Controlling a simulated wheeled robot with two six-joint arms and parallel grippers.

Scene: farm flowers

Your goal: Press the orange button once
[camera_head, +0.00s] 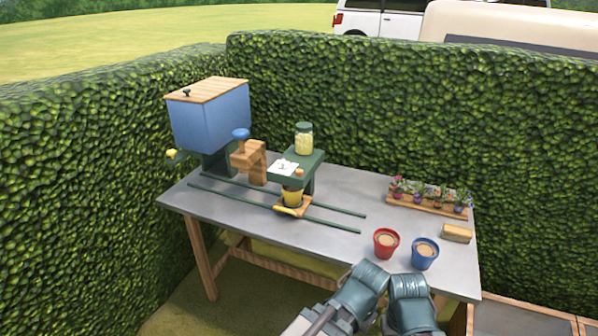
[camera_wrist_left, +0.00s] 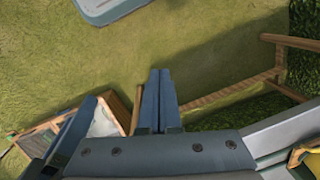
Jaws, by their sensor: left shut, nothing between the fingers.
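The orange button (camera_head: 299,172) is a small orange knob on top of the green stand (camera_head: 310,160), beside a white card with a dark mark (camera_head: 283,167). A yellow pot (camera_head: 292,195) stands on a small wooden carriage below the stand's top. My left gripper (camera_wrist_left: 158,76) is shut and empty in the left wrist view, over grass, away from the button. In the head view only grey-teal parts of my arms show at the bottom, near the table's front edge. No right gripper fingers can be made out.
Dark rails (camera_head: 335,208) cross the tabletop. Hedges stand behind.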

